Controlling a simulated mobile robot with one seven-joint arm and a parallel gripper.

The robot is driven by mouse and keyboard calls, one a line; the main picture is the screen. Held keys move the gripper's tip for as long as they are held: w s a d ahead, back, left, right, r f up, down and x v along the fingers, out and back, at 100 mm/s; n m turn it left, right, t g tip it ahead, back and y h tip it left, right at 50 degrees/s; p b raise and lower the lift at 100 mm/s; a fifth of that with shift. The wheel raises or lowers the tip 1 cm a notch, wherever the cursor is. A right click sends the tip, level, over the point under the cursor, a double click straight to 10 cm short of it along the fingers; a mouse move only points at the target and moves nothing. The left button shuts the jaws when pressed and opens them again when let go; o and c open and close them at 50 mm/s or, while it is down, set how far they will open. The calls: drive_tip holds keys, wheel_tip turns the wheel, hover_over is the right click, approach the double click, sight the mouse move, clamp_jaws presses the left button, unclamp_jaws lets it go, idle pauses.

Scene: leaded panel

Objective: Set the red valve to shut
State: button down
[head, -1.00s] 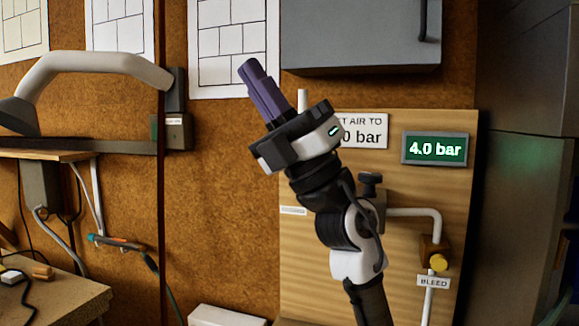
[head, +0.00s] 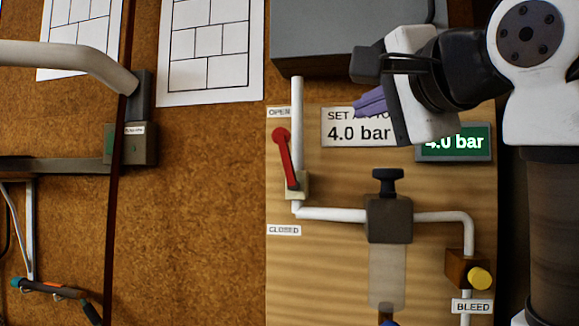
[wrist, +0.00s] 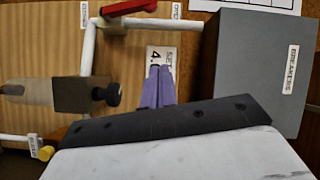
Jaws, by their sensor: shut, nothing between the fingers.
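The red valve (head: 287,160) is a red lever on a pale block on the white pipe, at the left of the wooden panel. Its handle points up, leaning slightly left, towards the OPEN label (head: 279,112). The CLOSED label (head: 284,230) is below it. My gripper (head: 359,104) has purple fingers pressed together, empty, right of the lever and apart from it, in front of the pressure sign. In the wrist view the red lever (wrist: 129,8) shows at the top edge, beyond the shut fingertips (wrist: 160,68).
A dark regulator with a black knob (head: 389,182) and a yellow bleed knob (head: 480,278) sit on the panel. A green display (head: 474,146) is partly hidden by my gripper. A grey breaker box (head: 335,35) overhangs above. Bare corkboard (head: 205,210) lies left.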

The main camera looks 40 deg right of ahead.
drive_tip(key=a+f+g+y, duration=0.1)
drive_tip(key=a+f, duration=0.1)
drive_tip(key=p, duration=0.1)
approach(287, 160)
drive_tip(key=w+d+r, duration=0.2)
drive_tip(key=w+d, duration=0.1)
drive_tip(key=d, duration=0.2)
drive_tip(key=shift+w+a+f, duration=0.25)
drive_tip(key=shift+w+a, duration=0.2)
drive_tip(key=shift+w, duration=0.35)
drive_tip(key=shift+w+a+f, duration=0.3)
drive_tip(key=shift+w+a, duration=0.15)
drive_tip(key=shift+w, duration=0.35)
drive_tip(key=shift+r+p, duration=0.1)
drive_tip(key=shift+p, duration=0.4)
drive_tip(key=shift+w, duration=0.15)
drive_tip(key=shift+a+p, duration=0.1)
drive_tip(key=shift+p, duration=0.2)
